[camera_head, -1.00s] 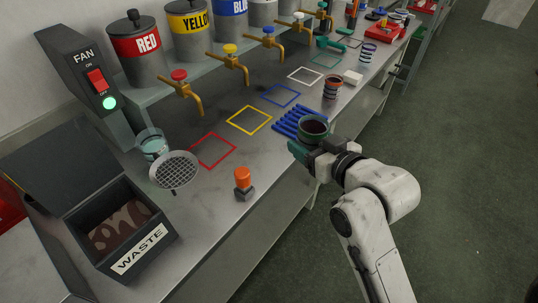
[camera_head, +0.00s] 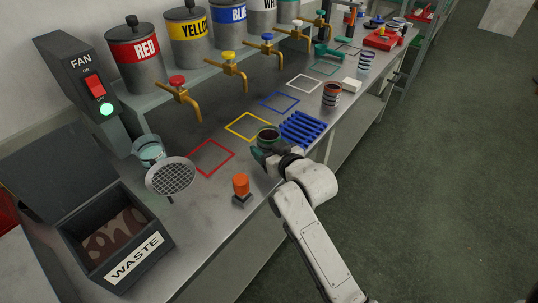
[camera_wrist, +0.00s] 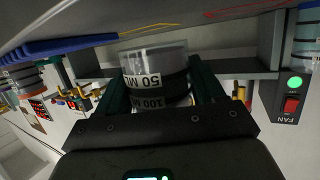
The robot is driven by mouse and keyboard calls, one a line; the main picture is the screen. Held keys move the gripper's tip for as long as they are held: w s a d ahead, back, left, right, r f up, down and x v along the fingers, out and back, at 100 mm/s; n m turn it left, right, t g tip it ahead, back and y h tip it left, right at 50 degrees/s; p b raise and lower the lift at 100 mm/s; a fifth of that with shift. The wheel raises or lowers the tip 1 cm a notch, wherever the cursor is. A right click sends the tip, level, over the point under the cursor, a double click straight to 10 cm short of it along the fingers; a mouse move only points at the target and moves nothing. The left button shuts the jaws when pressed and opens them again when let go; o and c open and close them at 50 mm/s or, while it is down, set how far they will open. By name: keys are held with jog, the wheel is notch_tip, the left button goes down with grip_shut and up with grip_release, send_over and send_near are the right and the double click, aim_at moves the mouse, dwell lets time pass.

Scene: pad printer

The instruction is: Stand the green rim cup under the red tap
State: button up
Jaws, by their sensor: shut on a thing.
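The green rim cup (camera_head: 268,134) has dark contents and is held at the end of my arm, upright as far as I can see. My gripper (camera_head: 264,148) is shut on it, just in front of the yellow square. In the wrist view the cup (camera_wrist: 155,75) shows "50 ML" and "100 ML" marks between the two fingers. The red tap (camera_head: 180,90) is farther left, on the shelf under the RED tank (camera_head: 136,55). The red square outline (camera_head: 212,157) on the bench below it is empty.
A blue rack (camera_head: 303,128) lies right of the cup. An orange button (camera_head: 241,186) stands near the front edge. A round mesh strainer (camera_head: 170,176) and a waste bin (camera_head: 115,235) are at left. A banded cup (camera_head: 332,94) stands farther right.

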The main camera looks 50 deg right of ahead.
jog(key=shift+s+f, duration=0.1)
jog(key=shift+f, duration=1.1)
jog(key=shift+f, duration=0.1)
jog(key=o, duration=1.1)
jog(key=shift+f, duration=0.15)
